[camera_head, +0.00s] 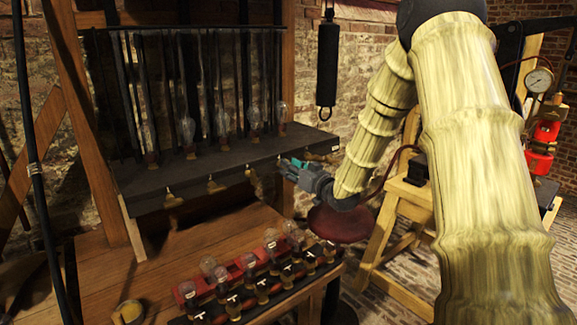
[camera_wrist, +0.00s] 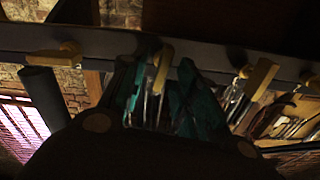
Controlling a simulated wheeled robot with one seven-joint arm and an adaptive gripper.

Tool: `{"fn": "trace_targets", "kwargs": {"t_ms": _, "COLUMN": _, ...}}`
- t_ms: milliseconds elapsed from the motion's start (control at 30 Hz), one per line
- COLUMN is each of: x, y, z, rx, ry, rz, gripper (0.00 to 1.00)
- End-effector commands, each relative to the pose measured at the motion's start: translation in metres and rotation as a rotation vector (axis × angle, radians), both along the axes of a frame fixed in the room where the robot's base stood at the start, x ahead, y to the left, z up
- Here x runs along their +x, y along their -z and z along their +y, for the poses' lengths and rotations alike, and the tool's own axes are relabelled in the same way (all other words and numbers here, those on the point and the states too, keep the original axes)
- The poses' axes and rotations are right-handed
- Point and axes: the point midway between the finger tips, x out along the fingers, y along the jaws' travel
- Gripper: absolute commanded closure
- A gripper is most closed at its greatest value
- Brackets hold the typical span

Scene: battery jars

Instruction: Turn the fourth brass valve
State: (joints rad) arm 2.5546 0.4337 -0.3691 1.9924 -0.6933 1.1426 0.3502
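Several brass valves stick out along the front edge of a dark shelf. In the head view, the first (camera_head: 172,198), second (camera_head: 214,185) and third (camera_head: 251,173) from the left show clearly, and another (camera_head: 308,155) shows beyond my gripper. My gripper (camera_head: 292,166), with teal fingertips, is at the shelf's front edge, right of the third valve, and covers the place of the fourth. In the wrist view, my gripper's fingers (camera_wrist: 163,92) are apart, with one brass valve handle (camera_wrist: 162,68) between them. I cannot tell whether they touch it. Other handles show on both sides.
The dark shelf (camera_head: 160,192) carries several glass jars (camera_head: 187,130). Below, a wooden bench (camera_head: 190,245) holds a red rack (camera_head: 235,268) of bottles. A black cylinder (camera_head: 327,65) hangs behind my arm. A wooden stand (camera_head: 410,195) is at right.

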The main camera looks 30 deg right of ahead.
Motion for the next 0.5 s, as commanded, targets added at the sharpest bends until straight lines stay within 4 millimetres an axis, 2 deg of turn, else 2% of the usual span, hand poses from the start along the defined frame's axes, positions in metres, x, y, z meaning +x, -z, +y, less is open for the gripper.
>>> {"fn": "trace_targets", "kwargs": {"t_ms": 167, "x": 0.0114, "y": 0.0, "z": 0.003, "rx": 0.0, "ry": -0.002, "rz": 0.001, "gripper": 0.69}}
{"fn": "trace_targets", "kwargs": {"t_ms": 467, "x": 0.0129, "y": 0.0002, "z": 0.0029, "rx": 0.0, "ry": -0.001, "rz": 0.0, "gripper": 0.69}}
{"fn": "trace_targets", "kwargs": {"t_ms": 500, "x": 0.0129, "y": 0.0002, "z": 0.0029, "rx": 0.0, "ry": -0.001, "rz": 0.0, "gripper": 0.74}}
